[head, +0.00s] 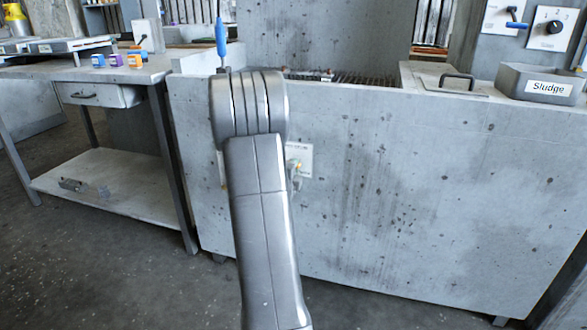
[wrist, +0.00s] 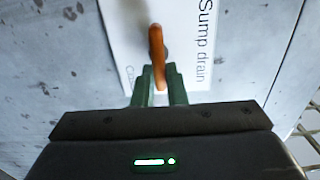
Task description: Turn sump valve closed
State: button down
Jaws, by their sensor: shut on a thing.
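In the wrist view, the sump valve's orange lever (wrist: 157,50) stands out from a white plate (wrist: 185,45) lettered "Sump drain". More lettering on the plate is partly hidden. My gripper (wrist: 159,88) has its two green fingers shut on the lower end of the lever, one on each side. In the head view, my arm covers the lever and my gripper. Part of the valve's pale plate (head: 303,160) shows at the arm's right edge, on the front of the grey housing (head: 400,190).
A grey bin labelled Sludge (head: 543,84) stands on the housing's top right, near a lid with a dark handle (head: 457,80). A blue-handled tool (head: 221,40) stands upright behind my arm. A workbench (head: 130,72) with small boxes is at left. The floor between them is clear.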

jog(key=shift+f, duration=0.1)
jog(key=c, duration=1.5)
grip_release()
jog(key=shift+o, duration=0.2)
jog(key=shift+s, duration=0.1)
jog(key=p+v, duration=0.2)
jog(key=v, duration=1.1)
jog(key=shift+s, duration=0.3)
jog(key=shift+w, duration=0.1)
jog(key=b+x, duration=0.2)
jog(key=x, duration=1.1)
jog(key=shift+w, duration=0.3)
jog(key=shift+s, duration=0.15)
